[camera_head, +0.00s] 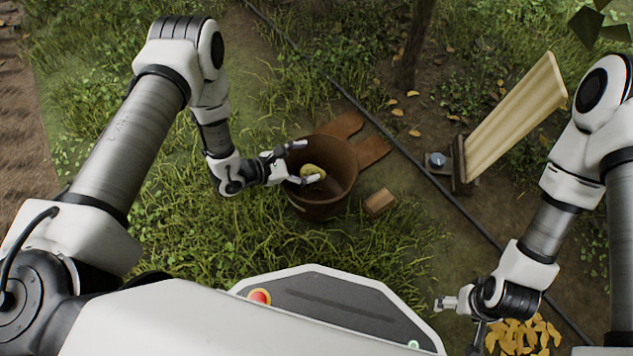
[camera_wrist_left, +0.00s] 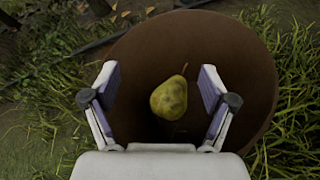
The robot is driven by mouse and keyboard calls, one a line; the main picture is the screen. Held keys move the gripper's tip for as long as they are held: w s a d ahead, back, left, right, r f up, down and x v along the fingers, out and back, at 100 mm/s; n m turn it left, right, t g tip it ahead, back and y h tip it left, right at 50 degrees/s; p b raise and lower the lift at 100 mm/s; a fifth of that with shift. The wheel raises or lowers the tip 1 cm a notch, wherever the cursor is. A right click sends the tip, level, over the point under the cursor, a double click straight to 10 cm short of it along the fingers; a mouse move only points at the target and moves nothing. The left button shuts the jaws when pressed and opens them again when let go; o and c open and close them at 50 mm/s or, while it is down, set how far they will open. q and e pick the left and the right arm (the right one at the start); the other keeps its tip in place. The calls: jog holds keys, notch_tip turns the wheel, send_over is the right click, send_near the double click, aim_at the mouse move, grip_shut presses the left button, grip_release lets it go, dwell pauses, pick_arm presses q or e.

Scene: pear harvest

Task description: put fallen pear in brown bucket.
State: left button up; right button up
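A yellow-green pear (camera_head: 313,171) shows inside the outline of the brown bucket (camera_head: 338,205). In the left wrist view the pear (camera_wrist_left: 170,98) lies between my fingers with a gap on both sides, against the dark inside of the bucket (camera_wrist_left: 255,75). Its exact height in the bucket is hard to tell. My left gripper (camera_head: 308,161) is open over the bucket's left side; both fingers show in the left wrist view (camera_wrist_left: 160,88). My right gripper (camera_head: 455,326) is at the lower right, away from the bucket, with its fingers spread and empty.
Brown flat pieces (camera_head: 372,150) lie behind the bucket and a small brown block (camera_head: 379,202) lies to its right. A dark hose (camera_head: 420,167) crosses the ground. Yellow leaves (camera_head: 522,338) lie near my right gripper.

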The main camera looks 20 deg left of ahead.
pick_arm(q)
jog(key=v, duration=1.2)
jog(key=shift+a+f, duration=0.1)
